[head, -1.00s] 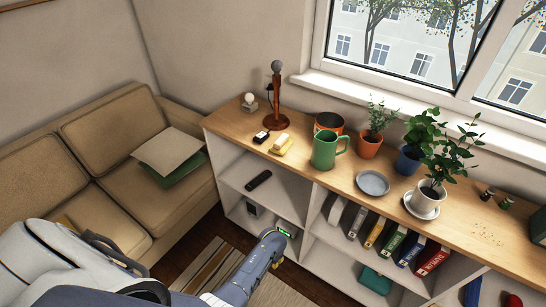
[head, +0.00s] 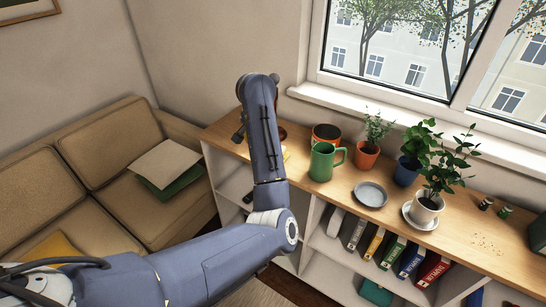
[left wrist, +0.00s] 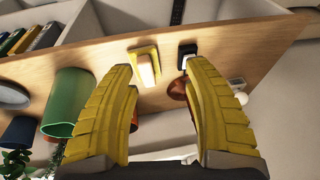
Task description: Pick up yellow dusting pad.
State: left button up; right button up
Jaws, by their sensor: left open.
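The yellow dusting pad (left wrist: 146,66), a small yellow block with a paler cream part, lies on the wooden shelf top in the left wrist view. In the head view my left arm hides nearly all of it; only a sliver of yellow (head: 286,155) shows beside the arm. My left gripper (left wrist: 161,68) is open, its two yellow fingers spread wide. In the left wrist view the pad appears between the fingertips, nearer the left one, with nothing held. In the head view the fingers are hidden behind the arm. My right gripper is in neither view.
A small black item (left wrist: 187,53) lies beside the pad. A reddish-brown stand (left wrist: 177,89) is close to the right finger. The green mug (head: 323,162), orange-rimmed pot (head: 326,132), grey plate (head: 371,194) and potted plants occupy the shelf top to the right. The window is behind.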

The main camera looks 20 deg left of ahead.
pick_arm(q)
notch_tip(320, 180, up, 6)
jog(key=w+d+t+h, duration=0.1)
jog(key=d+h, duration=0.1)
jog(key=shift+n, duration=0.3)
jog(key=shift+w+x, duration=0.15)
jog(key=shift+x, duration=4.15)
jog(key=shift+w+x, duration=0.15)
jog(key=shift+x, duration=4.1)
jog(key=shift+r, duration=0.1)
grip_shut()
